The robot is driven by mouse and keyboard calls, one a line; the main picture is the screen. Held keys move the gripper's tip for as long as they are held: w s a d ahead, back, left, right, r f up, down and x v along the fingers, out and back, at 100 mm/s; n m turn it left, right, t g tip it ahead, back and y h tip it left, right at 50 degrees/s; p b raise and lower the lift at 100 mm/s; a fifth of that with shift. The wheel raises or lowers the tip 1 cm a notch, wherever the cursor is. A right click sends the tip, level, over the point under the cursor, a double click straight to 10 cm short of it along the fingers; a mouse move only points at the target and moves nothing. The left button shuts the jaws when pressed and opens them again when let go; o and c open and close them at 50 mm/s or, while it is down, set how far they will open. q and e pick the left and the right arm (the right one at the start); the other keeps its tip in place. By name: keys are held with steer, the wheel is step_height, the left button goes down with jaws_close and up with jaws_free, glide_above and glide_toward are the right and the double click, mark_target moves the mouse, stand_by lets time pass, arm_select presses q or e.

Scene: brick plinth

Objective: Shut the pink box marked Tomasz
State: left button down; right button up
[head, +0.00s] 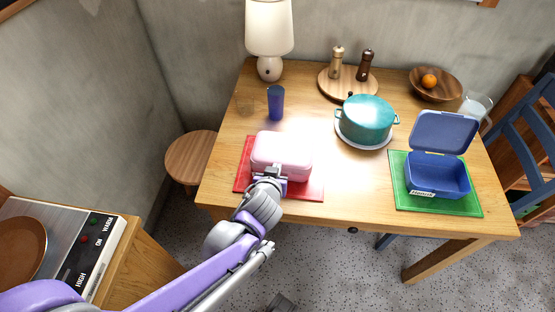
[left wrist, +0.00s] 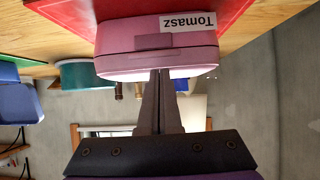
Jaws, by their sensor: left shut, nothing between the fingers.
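The pink box (head: 282,155) sits on a red mat (head: 313,187) at the left front of the table. Its lid is down on the body, with only a thin seam showing. In the left wrist view, which is upside down, the pink box (left wrist: 120,50) shows its front latch and the white label "Tomasz" (left wrist: 188,22). My left gripper (head: 270,174) is shut and empty at the front of the box. Its fingertips (left wrist: 158,72) overlap the lid in the wrist view; I cannot tell whether they touch it. My right gripper is not in view.
A teal pot (head: 367,118), a blue cup (head: 276,103), a clear glass (head: 245,104) and a lamp (head: 270,30) stand behind. Bare table lies between the mats.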

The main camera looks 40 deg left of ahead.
arm_select(q)
steer(key=shift+s+d+f+b, duration=0.1)
steer(key=shift+s+f+b, duration=0.1)
steer(key=shift+f+b, duration=0.6)
steer(key=shift+s+d+f, duration=0.1)
steer(key=shift+s+f, duration=0.05)
steer(key=shift+f, duration=0.3)
steer(key=shift+s+d+f, duration=0.1)
steer(key=shift+f, duration=0.35)
steer(key=shift+w+a+f, duration=0.15)
steer(key=shift+w+a, duration=0.05)
steer(key=shift+w, duration=0.05)
steer(key=shift+r, duration=0.2)
